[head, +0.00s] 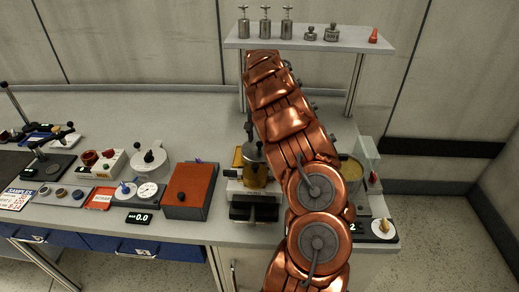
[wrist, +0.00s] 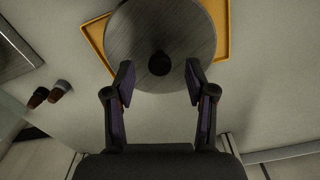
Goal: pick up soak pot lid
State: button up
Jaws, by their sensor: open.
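The soak pot lid appears to be the round grey brushed disc (wrist: 135,38) with a dark round knob (wrist: 159,63) in the wrist view. It lies over a yellow tray (wrist: 222,22), and its top edge is cut off by the frame. My gripper (wrist: 159,75) is open, one finger on each side of the knob, with clear gaps and nothing held. Height above the knob is hard to judge. In the head view my copper arm covers much of the middle, and I cannot make out the lid or gripper clearly there.
Two small brown, grey-capped pieces (wrist: 49,94) lie left of the tray in the wrist view. In the head view, a shelf (head: 330,43) with metal weights stands behind my arm. A red-topped box (head: 190,184) and a round dial (head: 148,190) stand left. The rear bench is clear.

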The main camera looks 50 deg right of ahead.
aim_at(259, 150)
jog(key=shift+f+p, duration=0.45)
jog(key=shift+f, duration=0.95)
grip_shut()
